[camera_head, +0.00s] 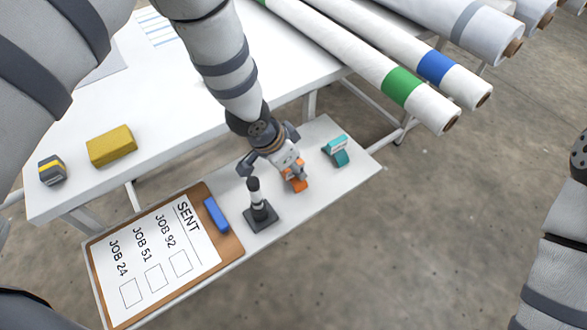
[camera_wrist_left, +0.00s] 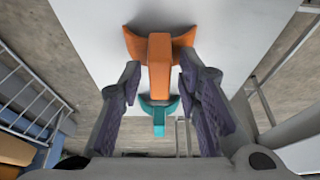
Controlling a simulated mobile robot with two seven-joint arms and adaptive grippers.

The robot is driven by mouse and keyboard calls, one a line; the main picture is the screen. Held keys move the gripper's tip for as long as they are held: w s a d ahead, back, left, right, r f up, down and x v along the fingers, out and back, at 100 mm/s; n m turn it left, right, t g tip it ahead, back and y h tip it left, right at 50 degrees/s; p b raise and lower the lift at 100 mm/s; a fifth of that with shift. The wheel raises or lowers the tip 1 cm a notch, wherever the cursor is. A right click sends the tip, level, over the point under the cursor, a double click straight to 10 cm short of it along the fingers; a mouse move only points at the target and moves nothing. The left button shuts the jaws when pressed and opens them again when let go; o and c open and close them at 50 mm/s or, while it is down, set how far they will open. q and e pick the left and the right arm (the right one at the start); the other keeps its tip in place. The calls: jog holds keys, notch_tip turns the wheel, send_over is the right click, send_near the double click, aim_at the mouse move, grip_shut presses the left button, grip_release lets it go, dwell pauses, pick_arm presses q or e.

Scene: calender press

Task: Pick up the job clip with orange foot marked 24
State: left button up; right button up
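The job clip with the orange foot (camera_head: 299,185) stands on the narrow white shelf; it also shows in the left wrist view (camera_wrist_left: 160,62). Its number cannot be read. My left gripper (camera_head: 274,152) is over the clip and hides part of it in the head view. In the left wrist view its two fingers (camera_wrist_left: 160,78) are apart, one on each side of the clip's upright part, with a visible gap on both sides. My right forearm is at the right edge of the head view, its gripper out of view.
A teal clip (camera_head: 336,150) stands right of the orange one. A black-and-white post on a dark base (camera_head: 261,217) stands close to its left. Further left are a blue piece (camera_head: 216,215) and the SENT clipboard (camera_head: 233,245). White rolls (camera_head: 372,70) overhang the table behind.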

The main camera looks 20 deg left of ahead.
pick_arm(q)
grip_shut()
